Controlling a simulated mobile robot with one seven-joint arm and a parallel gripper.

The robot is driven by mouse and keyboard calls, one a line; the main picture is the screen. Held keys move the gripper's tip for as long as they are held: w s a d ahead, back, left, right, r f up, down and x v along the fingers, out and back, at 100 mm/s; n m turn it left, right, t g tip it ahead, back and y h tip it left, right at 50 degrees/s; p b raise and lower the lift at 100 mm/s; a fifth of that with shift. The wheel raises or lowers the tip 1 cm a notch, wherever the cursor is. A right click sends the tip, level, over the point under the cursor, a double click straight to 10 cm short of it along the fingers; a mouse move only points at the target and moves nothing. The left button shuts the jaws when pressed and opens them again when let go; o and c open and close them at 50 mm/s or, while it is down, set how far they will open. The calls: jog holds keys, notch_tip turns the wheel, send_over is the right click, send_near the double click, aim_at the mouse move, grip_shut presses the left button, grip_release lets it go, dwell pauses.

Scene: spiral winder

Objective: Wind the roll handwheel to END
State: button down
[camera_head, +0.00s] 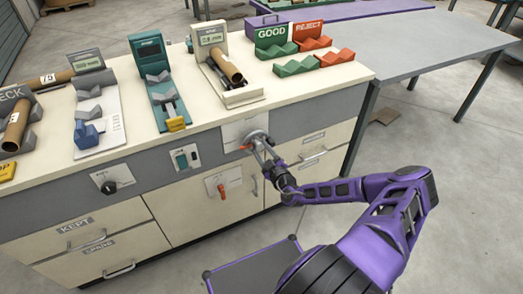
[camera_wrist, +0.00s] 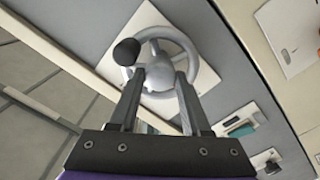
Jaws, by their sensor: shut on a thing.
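The roll handwheel is a grey spoked wheel on a pale square plate on the cabinet's front, below the counter edge; it shows in the head view (camera_head: 257,137) and large in the wrist view (camera_wrist: 186,45). A dark round knob (camera_wrist: 126,51) stands on the left part of its rim in the wrist view. My gripper (camera_head: 265,148) reaches the wheel from the right in the head view. Any END marking cannot be read.
Left of the wheel are a switch panel (camera_head: 185,158), a red lever (camera_head: 221,186) and a black dial (camera_head: 109,187). Cardboard tubes and gauges stand on the counter (camera_head: 205,115). GOOD (camera_head: 274,42) and REJECT (camera_head: 310,36) racks stand at its right end. A grey table (camera_head: 430,45) stands beyond.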

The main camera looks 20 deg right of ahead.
jog(key=shift+c, duration=1.8)
grip_release()
jog(key=s, duration=1.7)
jog(key=shift+s+d+p, duration=0.25)
jog(key=shift+p, duration=0.1)
